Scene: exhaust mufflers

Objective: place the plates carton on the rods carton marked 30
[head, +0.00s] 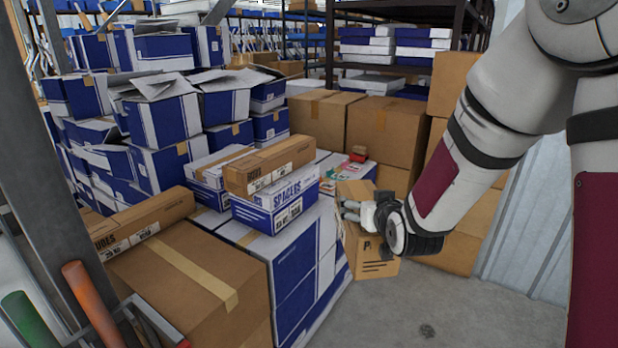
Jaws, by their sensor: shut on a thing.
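My gripper (352,210) is shut on a brown carton (374,264) at the right end of the blue-and-white boxes. Its printed front shows a letter P, the rest being covered by my gripper; it looks like the plates carton. It is held tilted, and whether it touches the boxes behind is unclear.
A long tubes carton (138,222) lies at the left beside a large brown box (190,280). Blue-and-white boxes (160,120) are piled behind. A small red object (357,154) sits near tall brown boxes (385,125). Grey floor (460,310) is clear at lower right.

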